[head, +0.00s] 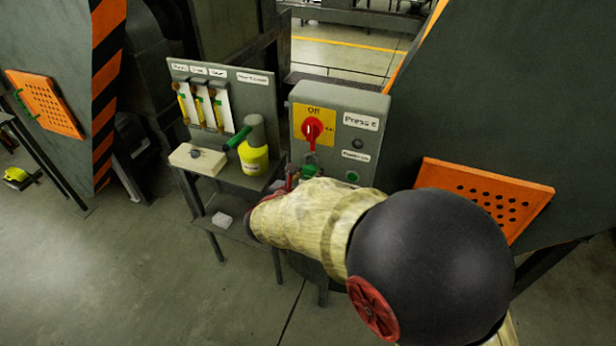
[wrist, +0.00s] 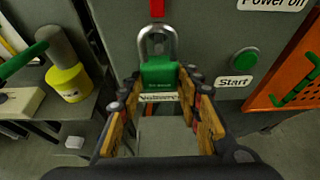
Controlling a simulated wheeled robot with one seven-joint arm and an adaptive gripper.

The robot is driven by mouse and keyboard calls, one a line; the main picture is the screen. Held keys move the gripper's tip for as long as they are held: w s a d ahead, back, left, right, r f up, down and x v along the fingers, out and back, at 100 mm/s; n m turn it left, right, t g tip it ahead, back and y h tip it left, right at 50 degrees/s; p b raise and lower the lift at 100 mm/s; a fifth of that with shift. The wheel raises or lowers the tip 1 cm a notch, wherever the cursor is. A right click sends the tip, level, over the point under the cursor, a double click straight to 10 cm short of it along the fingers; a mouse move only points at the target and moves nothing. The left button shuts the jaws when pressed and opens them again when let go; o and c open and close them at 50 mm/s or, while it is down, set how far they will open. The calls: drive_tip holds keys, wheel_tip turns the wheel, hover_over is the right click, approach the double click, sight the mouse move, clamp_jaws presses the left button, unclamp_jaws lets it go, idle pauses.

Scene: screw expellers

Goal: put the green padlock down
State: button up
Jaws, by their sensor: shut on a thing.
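The green padlock (wrist: 158,73) has a grey metal shackle pointing up and a white label whose writing I cannot read surely. My gripper (wrist: 160,88) is shut on its body, one finger on each side. In the head view the padlock (head: 309,171) shows in front of the grey control box (head: 372,152), below the red rotary switch (head: 312,129). My gripper (head: 292,180) is partly hidden by my arm there. In the wrist view the shackle top is a little below the red switch handle (wrist: 157,8), and they look apart.
Left of the control box, a small metal table (head: 232,178) carries a yellow canister (head: 254,160), a green-handled item and a pale block (head: 197,160). A tag board (head: 222,100) stands behind. An orange perforated panel (head: 484,192) is at right. A white piece lies on the lower shelf.

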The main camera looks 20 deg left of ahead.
drive_tip(key=shift+f, duration=0.2)
drive_tip(key=o, duration=1.2)
